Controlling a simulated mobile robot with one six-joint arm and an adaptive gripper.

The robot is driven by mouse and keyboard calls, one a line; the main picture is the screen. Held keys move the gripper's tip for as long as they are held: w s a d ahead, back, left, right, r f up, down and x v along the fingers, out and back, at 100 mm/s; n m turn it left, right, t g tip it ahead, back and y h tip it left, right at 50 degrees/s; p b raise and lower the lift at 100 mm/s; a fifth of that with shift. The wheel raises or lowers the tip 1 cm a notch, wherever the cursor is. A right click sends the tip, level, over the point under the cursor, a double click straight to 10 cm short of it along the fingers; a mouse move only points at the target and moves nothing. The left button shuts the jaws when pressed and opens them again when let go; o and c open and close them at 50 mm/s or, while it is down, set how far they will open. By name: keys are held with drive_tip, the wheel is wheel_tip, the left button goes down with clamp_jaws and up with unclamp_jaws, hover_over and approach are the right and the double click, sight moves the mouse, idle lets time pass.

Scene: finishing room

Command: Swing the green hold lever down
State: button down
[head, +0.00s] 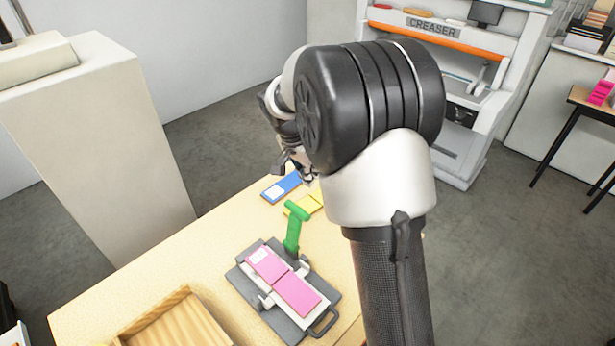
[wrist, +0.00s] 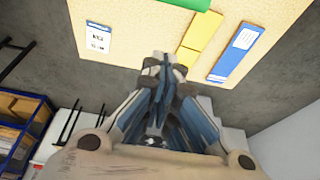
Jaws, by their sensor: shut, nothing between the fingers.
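The green hold lever (head: 294,228) stands raised at the back end of a grey fixture (head: 244,284) on the wooden table. Its crossbar is at the top. Two pink pieces (head: 297,293) lie end to end on the fixture. My gripper (head: 305,176) is partly hidden behind my arm in the head view and is above the table's far side, beyond the lever. In the wrist view my gripper (wrist: 162,60) is shut and empty. A green strip (wrist: 178,3) at the top edge there may be the lever.
A blue piece (head: 281,187) and yellow pieces (head: 316,198) lie on the table (head: 130,285) behind the lever. A wooden tray (head: 180,318) is at the near left. A white label card (wrist: 96,39) shows in the wrist view. A creaser machine (head: 465,80) stands at the back.

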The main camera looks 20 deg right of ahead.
drive_tip(key=s+x, duration=0.1)
drive_tip(key=x, duration=0.7)
drive_tip(key=a, duration=0.4)
drive_tip(key=shift+s+r, duration=0.3)
drive_tip(key=shift+r, duration=0.05)
drive_tip(key=shift+a, duration=0.1)
drive_tip(key=shift+b, duration=0.4)
